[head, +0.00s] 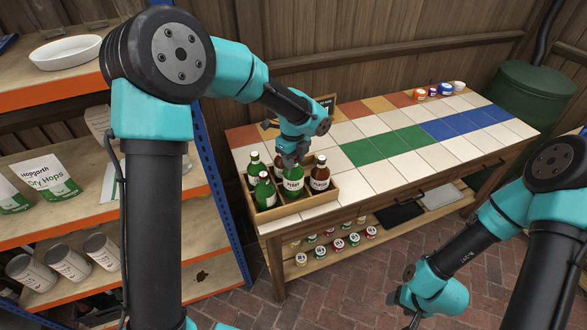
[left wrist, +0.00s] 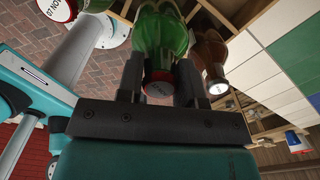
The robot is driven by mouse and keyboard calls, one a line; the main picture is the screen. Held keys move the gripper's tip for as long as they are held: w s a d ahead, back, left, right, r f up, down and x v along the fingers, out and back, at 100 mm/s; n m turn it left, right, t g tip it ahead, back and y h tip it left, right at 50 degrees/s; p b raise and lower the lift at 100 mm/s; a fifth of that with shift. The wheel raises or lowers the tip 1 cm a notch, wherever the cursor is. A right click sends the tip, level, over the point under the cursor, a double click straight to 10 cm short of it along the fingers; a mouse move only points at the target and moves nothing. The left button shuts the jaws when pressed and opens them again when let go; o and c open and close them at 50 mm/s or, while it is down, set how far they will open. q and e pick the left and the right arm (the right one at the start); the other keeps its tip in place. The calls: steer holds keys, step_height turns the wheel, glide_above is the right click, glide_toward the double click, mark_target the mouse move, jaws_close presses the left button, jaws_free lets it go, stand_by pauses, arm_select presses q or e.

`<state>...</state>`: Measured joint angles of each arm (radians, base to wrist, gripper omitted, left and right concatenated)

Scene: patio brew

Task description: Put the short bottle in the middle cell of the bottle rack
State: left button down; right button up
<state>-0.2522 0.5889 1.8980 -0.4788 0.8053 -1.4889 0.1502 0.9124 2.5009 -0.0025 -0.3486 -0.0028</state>
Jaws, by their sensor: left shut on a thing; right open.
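The wooden bottle rack (head: 283,211) stands at the near left end of the tiled table and holds several green and brown bottles. My left gripper (head: 291,163) points down over the rack, shut on the neck of a green bottle (head: 293,188) with a pale label. In the left wrist view this green bottle (left wrist: 163,32), with a red cap, is between the fingers (left wrist: 160,82). It is in or over the rack's middle; I cannot tell whether its base touches the floor of a cell. My right gripper (head: 405,305) is open and empty, low at the right.
A green bottle (head: 265,191) and a brown bottle (head: 320,178) stand close on either side of the held one. The tiled tabletop (head: 370,152) to the right is mostly clear. Small jars (head: 354,240) line the lower shelf. A shelf unit (head: 65,215) stands at left.

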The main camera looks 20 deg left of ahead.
arm_select(q)
steer(key=shift+f, duration=2)
steer(key=c, duration=0.8)
jaws_free()
step_height(320, 180, up, 12)
steer(key=shift+r, duration=0.15)
